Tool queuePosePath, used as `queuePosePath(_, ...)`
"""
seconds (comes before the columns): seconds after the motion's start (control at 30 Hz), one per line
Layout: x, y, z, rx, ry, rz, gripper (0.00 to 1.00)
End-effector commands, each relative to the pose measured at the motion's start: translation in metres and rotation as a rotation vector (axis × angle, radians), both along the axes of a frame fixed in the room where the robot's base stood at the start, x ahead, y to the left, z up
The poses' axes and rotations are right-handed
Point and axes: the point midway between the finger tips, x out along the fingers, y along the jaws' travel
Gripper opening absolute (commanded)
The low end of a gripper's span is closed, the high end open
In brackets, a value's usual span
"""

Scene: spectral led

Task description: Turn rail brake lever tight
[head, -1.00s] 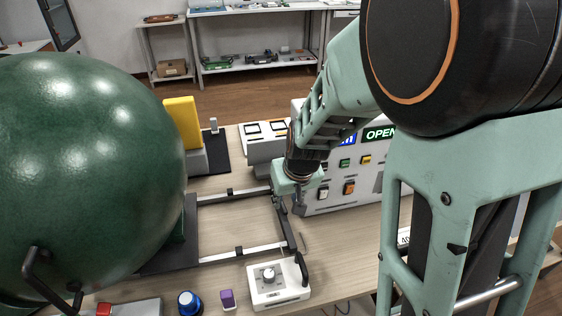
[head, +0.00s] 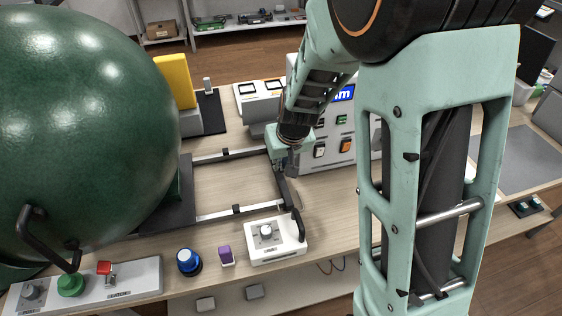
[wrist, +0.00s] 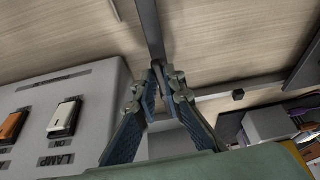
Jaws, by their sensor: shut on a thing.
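Two parallel rails (head: 214,217) run across the table from the big green sphere (head: 75,120) to a dark crossbar (head: 285,193) at their right end. My gripper (head: 290,171) points down at the far end of this crossbar. In the wrist view its two ribbed fingers (wrist: 158,72) close together at the end of a dark grey bar (wrist: 150,28) that runs away from them. The fingers are shut on a small part there, apparently the rail brake lever, which they mostly hide. The lever's angle cannot be told.
A panel box (head: 342,135) with switches stands close behind and right of my gripper. It also fills the left of the wrist view (wrist: 90,95). A white knob box (head: 274,241), purple block (head: 226,256) and blue button (head: 188,262) sit at the front edge. Bare table lies between the rails.

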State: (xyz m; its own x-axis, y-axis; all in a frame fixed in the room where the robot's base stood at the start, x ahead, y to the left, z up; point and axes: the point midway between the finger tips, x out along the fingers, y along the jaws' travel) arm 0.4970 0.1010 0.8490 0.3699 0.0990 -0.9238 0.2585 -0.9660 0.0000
Motion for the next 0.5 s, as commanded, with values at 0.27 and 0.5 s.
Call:
queuePosePath(0.27,-0.0006,0.0009,0.0014,0.0,0.001,-0.011,0.0)
queuePosePath(0.5,-0.0028,0.0054,0.0051,-0.002,0.005,-0.081,0.0)
